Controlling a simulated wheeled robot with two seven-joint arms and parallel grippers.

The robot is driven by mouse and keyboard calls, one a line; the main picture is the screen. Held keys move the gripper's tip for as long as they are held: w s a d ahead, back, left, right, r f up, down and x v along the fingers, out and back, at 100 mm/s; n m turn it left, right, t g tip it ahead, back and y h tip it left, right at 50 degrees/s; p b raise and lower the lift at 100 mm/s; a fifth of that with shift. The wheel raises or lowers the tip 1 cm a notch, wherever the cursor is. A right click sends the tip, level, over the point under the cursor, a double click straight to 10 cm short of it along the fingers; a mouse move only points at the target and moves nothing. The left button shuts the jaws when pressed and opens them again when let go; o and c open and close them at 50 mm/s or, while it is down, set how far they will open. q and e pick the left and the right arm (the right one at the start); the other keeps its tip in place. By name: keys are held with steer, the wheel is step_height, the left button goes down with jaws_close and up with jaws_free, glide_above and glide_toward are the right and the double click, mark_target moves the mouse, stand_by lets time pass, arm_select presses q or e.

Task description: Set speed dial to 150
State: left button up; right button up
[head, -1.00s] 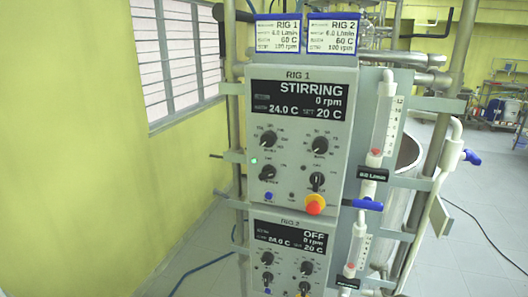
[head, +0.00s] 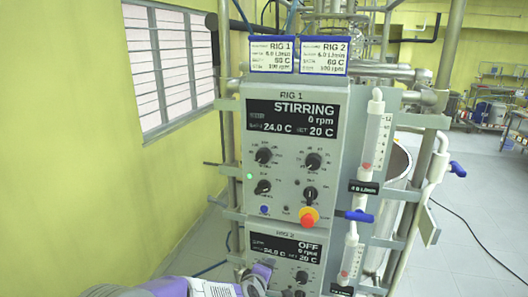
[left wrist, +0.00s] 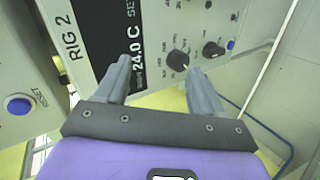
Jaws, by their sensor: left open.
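The RIG 1 panel (head: 257,215) is upright in the head view. Its display (head: 290,118) reads STIRRING, 0 rpm, 24.0 C, SET 20 C. Black dials are at upper left (head: 263,156), upper right (head: 313,161), lower left (head: 262,187) and lower right (head: 310,194); their small labels are too blurred to tell which is speed. My left gripper (head: 258,276) is low, before the left part of the RIG 2 panel (head: 325,240). The left wrist view shows the gripper (left wrist: 160,70) open and empty, with RIG 2's dial (left wrist: 178,61) beyond the fingers. My right gripper is not in view.
Flow tubes (head: 374,140) and a blue valve handle (head: 359,216) stand right of the panels. Two cards (head: 298,57) are above. Open floor lies left.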

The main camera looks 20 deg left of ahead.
arm_select(q)
step_height(320, 180, up, 20)
steer(key=w+a+r+n+t+y+p, duration=0.1)
steer(key=w+n+t, duration=0.1)
steer(key=n+t, duration=0.3)
steer(key=n+t+y+p, duration=0.1)
steer(key=n, duration=0.4)
glide_toward(262, 158)
steer(key=w, duration=0.1)
steer(key=w+p, duration=0.1)
steer(key=w, duration=0.5)
steer(key=shift+w+a, duration=0.15)
steer(key=shift+a, duration=0.05)
steer(key=shift+w+f, duration=0.1)
steer(key=shift+w, duration=0.65)
steer(key=shift+c, duration=0.3)
steer(key=c, duration=1)
